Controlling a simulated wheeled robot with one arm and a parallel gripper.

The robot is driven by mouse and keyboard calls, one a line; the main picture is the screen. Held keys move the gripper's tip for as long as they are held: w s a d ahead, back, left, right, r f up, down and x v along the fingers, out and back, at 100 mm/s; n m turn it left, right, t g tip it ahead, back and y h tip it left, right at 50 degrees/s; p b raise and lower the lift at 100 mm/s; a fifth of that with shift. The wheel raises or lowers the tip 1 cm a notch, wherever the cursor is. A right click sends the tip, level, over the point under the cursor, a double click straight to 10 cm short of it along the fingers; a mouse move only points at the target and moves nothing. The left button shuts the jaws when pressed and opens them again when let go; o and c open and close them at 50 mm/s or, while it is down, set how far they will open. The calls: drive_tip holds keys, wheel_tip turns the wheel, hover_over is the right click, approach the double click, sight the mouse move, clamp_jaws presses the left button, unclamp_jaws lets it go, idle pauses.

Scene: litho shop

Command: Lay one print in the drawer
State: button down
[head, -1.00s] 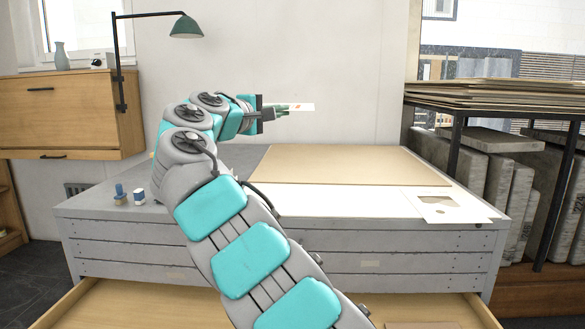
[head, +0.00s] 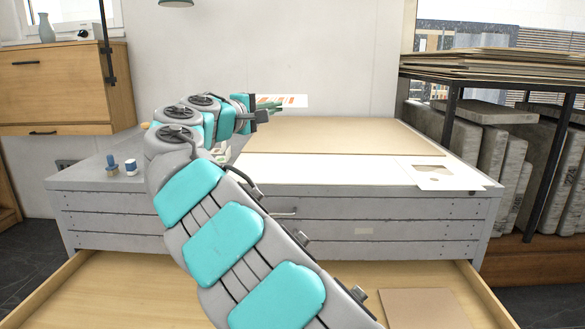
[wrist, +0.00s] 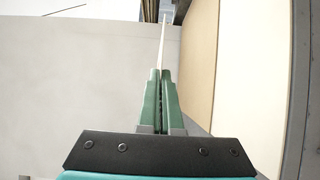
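My gripper (head: 268,105) is shut on a print (head: 294,101), a thin white sheet with reddish and tan patches, held above the back of the cabinet top in the head view. In the wrist view the green fingers (wrist: 160,100) pinch the print (wrist: 163,45), which shows edge-on as a thin strip. The open drawer (head: 110,285) extends at the bottom of the head view, partly hidden by my arm. A flat brown board or sheet (head: 425,308) lies in it at the right. Another print (head: 437,178) lies on the cabinet top at the right.
A large tan board (head: 350,140) and white sheet (head: 330,170) cover much of the grey cabinet (head: 90,180). A blue-topped stamp (head: 112,165) and small bottle (head: 130,167) stand at its left. A rack (head: 450,125) with boards and stone slabs stands right.

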wheel_tip(320, 180, down, 19)
drive_tip(key=shift+f+b, duration=0.1)
drive_tip(key=shift+b, duration=0.4)
idle(0.4)
wheel_tip(320, 180, up, 23)
drive_tip(key=shift+a+r+p, duration=0.1)
drive_tip(key=shift+r+p, duration=0.05)
drive_tip(key=shift+p, duration=0.95)
drive_tip(key=shift+r+p, duration=0.6)
drive_tip(key=shift+r, duration=1.1)
drive_tip(key=shift+s+f+b, duration=0.1)
drive_tip(key=shift+f+b, duration=0.65)
drive_tip(key=shift+f, duration=0.9)
wheel_tip(320, 180, down, 25)
drive_tip(key=shift+f+b, duration=0.1)
drive_tip(key=shift+b, duration=0.85)
drive_tip(key=v, duration=0.6)
drive_tip(key=shift+b, duration=0.4)
drive_tip(key=shift+a, duration=0.1)
